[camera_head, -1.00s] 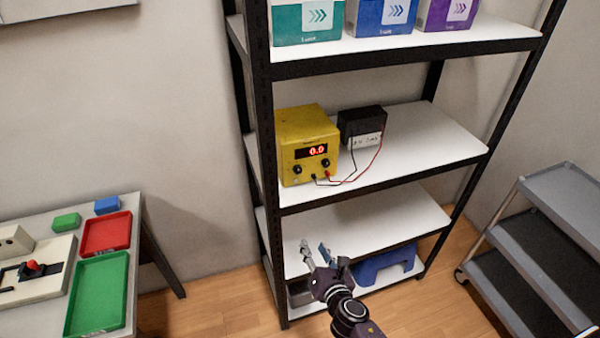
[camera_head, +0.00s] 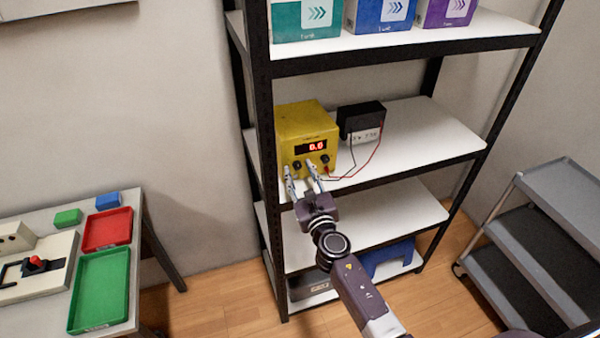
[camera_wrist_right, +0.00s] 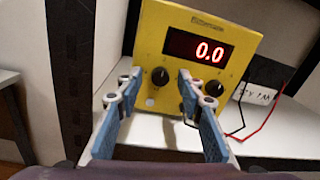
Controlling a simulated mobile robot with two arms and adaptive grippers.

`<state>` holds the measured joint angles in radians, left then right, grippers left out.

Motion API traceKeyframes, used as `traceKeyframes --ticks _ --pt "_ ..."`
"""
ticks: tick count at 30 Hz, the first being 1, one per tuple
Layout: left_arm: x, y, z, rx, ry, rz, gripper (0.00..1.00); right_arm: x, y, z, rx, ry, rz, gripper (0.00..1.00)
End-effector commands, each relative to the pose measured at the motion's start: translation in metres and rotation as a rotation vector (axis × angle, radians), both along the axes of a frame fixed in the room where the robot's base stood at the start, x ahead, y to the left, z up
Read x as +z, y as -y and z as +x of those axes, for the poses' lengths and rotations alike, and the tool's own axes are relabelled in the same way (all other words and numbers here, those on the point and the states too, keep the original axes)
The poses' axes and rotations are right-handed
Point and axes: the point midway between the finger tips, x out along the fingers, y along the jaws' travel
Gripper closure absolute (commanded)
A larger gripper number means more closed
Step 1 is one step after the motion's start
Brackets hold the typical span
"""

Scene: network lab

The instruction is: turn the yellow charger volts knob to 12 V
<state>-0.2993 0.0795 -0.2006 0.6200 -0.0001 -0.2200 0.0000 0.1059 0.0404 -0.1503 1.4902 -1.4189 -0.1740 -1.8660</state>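The yellow charger (camera_head: 307,130) stands on the middle shelf, its red display reading 0.0. In the right wrist view the charger (camera_wrist_right: 160,42) shows a left black knob (camera_wrist_right: 160,77) and a right black knob (camera_wrist_right: 214,88) below the display. Which one is the volts knob cannot be read. My right gripper (camera_head: 300,175) is open in front of the charger's lower front. In the wrist view its fingertips (camera_wrist_right: 157,85) stand apart on either side of the left knob, with no visible contact. My left gripper is not in view.
A black battery (camera_head: 361,122) sits right of the charger, joined by red and black leads. A dark shelf post (camera_head: 262,130) stands close on the left. The shelf (camera_head: 430,135) is bare at right. A grey cart (camera_head: 560,190) stands at far right.

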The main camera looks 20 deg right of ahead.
Motion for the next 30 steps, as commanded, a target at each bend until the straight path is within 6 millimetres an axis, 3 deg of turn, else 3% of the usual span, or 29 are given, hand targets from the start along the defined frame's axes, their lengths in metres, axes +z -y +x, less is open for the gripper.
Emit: traceKeyframes --ticks 7,16,30 --pt "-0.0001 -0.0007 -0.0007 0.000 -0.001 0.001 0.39 -0.0007 0.0003 0.0006 0.000 -0.001 0.001 0.66" --pt "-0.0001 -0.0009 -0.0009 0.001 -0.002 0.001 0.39 -0.0007 0.0002 0.0004 0.000 -0.001 0.001 0.99" --pt "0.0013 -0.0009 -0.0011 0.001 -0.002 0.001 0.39 -0.0003 0.0003 0.0003 0.000 -0.004 0.079 1.00"
